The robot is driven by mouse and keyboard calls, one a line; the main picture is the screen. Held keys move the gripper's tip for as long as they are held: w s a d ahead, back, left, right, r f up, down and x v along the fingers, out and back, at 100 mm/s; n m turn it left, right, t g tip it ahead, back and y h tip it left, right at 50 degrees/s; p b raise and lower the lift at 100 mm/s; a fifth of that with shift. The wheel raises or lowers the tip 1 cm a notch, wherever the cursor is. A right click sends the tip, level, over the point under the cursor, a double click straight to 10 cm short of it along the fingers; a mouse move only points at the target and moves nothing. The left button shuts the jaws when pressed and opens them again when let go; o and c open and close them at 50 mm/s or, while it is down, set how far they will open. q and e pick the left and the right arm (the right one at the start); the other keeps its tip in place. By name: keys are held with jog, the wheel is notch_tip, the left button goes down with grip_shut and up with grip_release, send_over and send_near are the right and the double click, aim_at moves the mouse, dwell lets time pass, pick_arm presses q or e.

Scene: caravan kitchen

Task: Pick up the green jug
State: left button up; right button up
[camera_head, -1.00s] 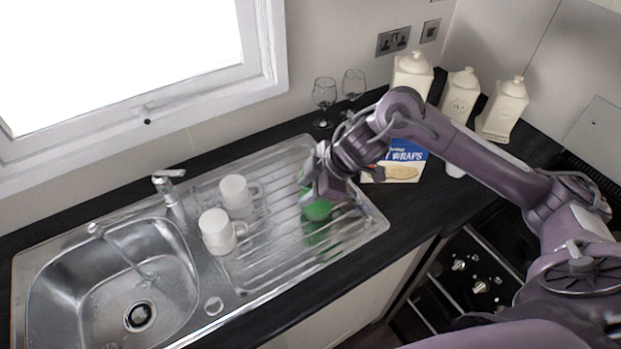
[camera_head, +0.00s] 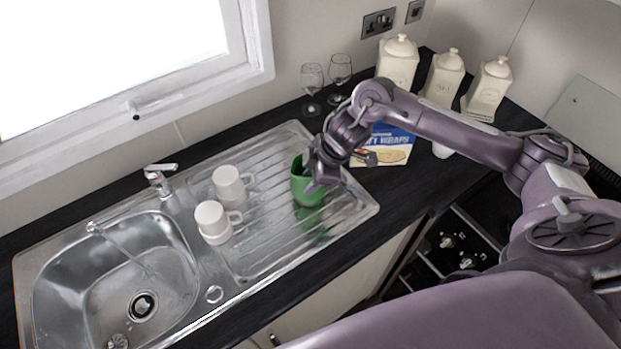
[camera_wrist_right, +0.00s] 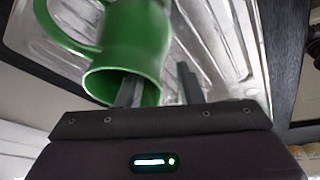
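The green jug (camera_head: 305,188) stands on the ribbed drainer of the steel sink, partly hidden behind my right gripper (camera_head: 318,184). In the right wrist view the jug (camera_wrist_right: 145,45) shows its open mouth and its handle on the left. My right gripper (camera_wrist_right: 160,90) has its fingers apart. One finger reaches into the jug's mouth and the other is outside, to the right of the wall. A gap seems to show between the wall and the outer finger. My left gripper is not in view.
Two white mugs (camera_head: 212,222) (camera_head: 228,184) stand left of the jug on the drainer (camera_head: 275,240). The sink bowl (camera_head: 115,270) and tap (camera_head: 160,178) are further left. Wine glasses (camera_head: 312,82), a wraps packet (camera_head: 395,150) and cream canisters (camera_head: 398,62) stand behind.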

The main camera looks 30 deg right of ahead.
grip_shut()
dwell(1.4)
